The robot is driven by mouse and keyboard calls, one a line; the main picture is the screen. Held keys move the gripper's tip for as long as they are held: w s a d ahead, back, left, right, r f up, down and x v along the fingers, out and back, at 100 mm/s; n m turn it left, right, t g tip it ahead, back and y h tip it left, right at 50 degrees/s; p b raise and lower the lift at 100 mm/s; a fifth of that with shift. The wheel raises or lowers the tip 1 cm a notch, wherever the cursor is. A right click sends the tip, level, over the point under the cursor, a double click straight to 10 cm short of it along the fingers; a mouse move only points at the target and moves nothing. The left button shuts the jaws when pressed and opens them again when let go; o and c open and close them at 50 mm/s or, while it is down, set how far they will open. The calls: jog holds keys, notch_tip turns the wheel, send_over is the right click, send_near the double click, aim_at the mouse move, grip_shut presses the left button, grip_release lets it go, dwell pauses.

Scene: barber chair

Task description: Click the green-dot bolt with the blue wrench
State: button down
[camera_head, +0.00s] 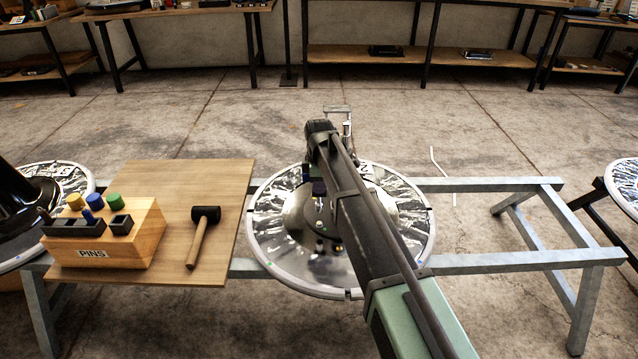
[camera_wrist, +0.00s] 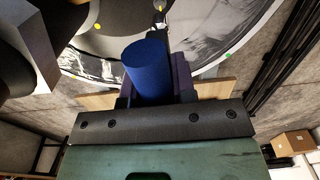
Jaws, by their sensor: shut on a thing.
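My gripper (camera_wrist: 153,92) is shut on the thick blue cylindrical handle of the blue wrench (camera_wrist: 147,68) in the wrist view. A thin dark tip shows beyond the handle; its end is not clear. A round silver chair base (camera_head: 264,236) lies under my arm in the head view, and its rim also shows in the wrist view. A green dot (camera_wrist: 226,57) marks the rim in the wrist view, with yellow dots elsewhere on it. I cannot tell whether the wrench touches a bolt.
A wooden board (camera_head: 222,176) left of the base carries a mallet (camera_head: 204,226) and a wooden block (camera_head: 148,238) labelled PINS, with yellow, blue and green pieces. A grey metal frame (camera_head: 480,258) runs beneath. Workbenches line the back, with open floor between.

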aim_at(319, 202)
jog(key=shift+f+b, duration=2.35)
jog(key=shift+f, duration=0.3)
jog(key=shift+f+b, duration=0.7)
jog(key=shift+f, duration=0.05)
jog(key=m, duration=0.4)
jog(key=shift+m, duration=0.3)
jog(key=shift+m, duration=0.9)
jog(key=m, duration=0.2)
jog(key=shift+m, duration=0.4)
